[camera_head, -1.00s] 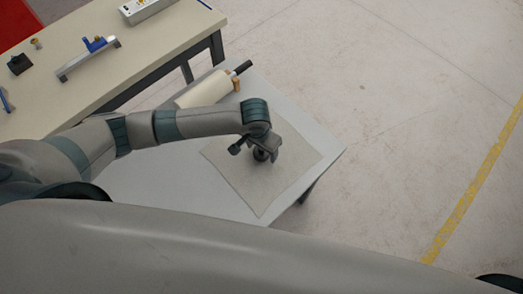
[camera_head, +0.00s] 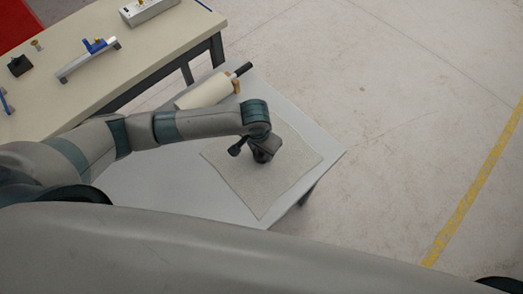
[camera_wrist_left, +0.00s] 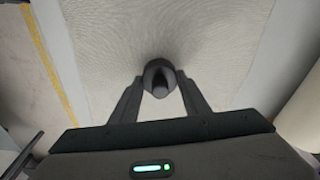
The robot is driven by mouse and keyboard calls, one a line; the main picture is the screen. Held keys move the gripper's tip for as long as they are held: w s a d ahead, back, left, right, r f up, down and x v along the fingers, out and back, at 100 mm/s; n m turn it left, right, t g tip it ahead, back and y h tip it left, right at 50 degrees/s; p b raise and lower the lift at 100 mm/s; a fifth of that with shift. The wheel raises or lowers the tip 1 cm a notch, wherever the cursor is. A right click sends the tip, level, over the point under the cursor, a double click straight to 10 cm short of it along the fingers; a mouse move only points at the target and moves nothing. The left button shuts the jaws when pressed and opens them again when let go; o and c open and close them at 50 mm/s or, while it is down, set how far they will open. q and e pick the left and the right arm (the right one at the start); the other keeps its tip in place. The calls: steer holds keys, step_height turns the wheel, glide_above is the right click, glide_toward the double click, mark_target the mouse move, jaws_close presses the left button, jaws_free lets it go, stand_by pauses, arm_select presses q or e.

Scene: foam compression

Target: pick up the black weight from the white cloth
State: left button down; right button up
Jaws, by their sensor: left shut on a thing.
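The black weight (camera_wrist_left: 158,77) shows in the left wrist view between the two fingers of my left gripper (camera_wrist_left: 160,92). In the head view the weight is mostly hidden under my left gripper (camera_head: 262,156). The gripper is shut on the weight, over the white cloth (camera_head: 252,200). The cloth lies flat on the light grey table and also fills the upper middle of the left wrist view (camera_wrist_left: 150,30). I cannot tell whether the weight touches the cloth. My right gripper is not in view.
A pale roll with a black handle (camera_head: 205,92) lies on the grey table (camera_head: 170,195) behind my left arm. A beige workbench (camera_head: 75,35) with a blue-handled tool (camera_head: 88,60) and a white box (camera_head: 148,8) stands beyond. Open floor lies to the right.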

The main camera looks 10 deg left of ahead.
arm_select(q)
steer(key=shift+r, duration=0.75)
steer(key=shift+d+r+b, duration=0.2)
steer(key=shift+r+b, duration=0.4)
steer(key=shift+r, duration=0.6)
steer(key=s+d+r+b, duration=0.2)
steer(key=s+d+r, duration=0.1)
steer(key=d+r, duration=0.4)
steer(key=d, duration=0.3)
steer(key=shift+s+d, duration=0.35)
steer(key=shift+s, duration=0.05)
